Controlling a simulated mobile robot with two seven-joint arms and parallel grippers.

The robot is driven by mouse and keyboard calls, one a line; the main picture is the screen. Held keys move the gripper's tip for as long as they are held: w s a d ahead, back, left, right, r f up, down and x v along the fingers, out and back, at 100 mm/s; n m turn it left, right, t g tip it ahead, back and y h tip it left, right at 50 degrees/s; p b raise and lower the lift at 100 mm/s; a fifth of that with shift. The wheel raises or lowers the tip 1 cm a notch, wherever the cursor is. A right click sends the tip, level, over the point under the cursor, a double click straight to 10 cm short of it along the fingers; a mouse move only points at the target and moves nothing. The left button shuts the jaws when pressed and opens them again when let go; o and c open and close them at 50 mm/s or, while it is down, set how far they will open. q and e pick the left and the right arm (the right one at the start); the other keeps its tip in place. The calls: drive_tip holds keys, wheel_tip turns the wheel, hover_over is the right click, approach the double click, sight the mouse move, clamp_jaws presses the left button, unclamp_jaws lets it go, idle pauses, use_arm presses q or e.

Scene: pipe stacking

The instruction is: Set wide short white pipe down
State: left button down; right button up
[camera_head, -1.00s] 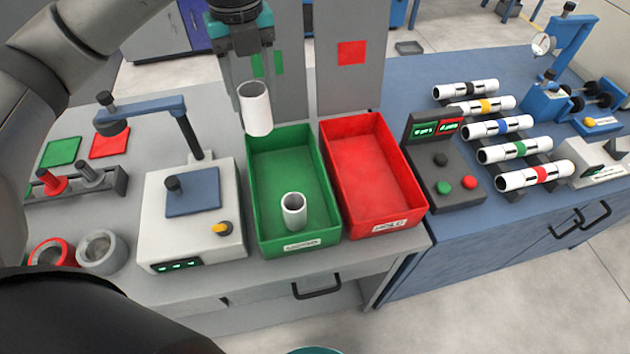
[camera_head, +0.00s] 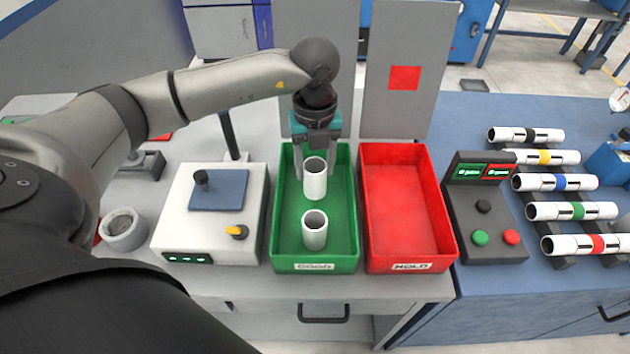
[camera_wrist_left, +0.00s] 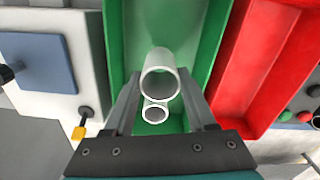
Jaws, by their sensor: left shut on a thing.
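My left gripper (camera_head: 312,165) points down over the green tray (camera_head: 283,262) and is shut on the wide short white pipe (camera_head: 315,184). The pipe is upright, in the rear half of the tray. I cannot tell whether its lower end touches the tray floor. A second white pipe (camera_head: 315,235) stands upright in the front half of the tray. In the left wrist view the held pipe (camera_wrist_left: 160,82) is between the fingers, with the narrower-looking second pipe (camera_wrist_left: 154,112) just below it in the picture. My right gripper does not show.
The red tray (camera_head: 405,262) is empty and stands right beside the green one. A white box with a blue pad (camera_head: 218,197) stands to the left. A button console (camera_head: 485,215) and a rack of banded white pipes (camera_head: 565,183) are to the right.

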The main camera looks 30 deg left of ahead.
sight(315, 179)
use_arm(q)
drive_tip(key=shift+f+b, duration=0.35)
drive_tip(key=shift+f, duration=1.85)
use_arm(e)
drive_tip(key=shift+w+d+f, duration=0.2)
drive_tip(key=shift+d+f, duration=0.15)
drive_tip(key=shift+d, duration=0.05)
use_arm(q)
drive_tip(key=shift+f, duration=0.2)
drive_tip(key=shift+c, duration=1.1)
unclamp_jaws()
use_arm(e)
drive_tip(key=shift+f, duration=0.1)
use_arm(q)
drive_tip(key=shift+r, duration=0.15)
drive_tip(key=shift+r, duration=0.3)
wheel_tip(315, 179, up, 12)
drive_tip(key=shift+f+p, duration=0.25)
drive_tip(key=shift+p, duration=0.7)
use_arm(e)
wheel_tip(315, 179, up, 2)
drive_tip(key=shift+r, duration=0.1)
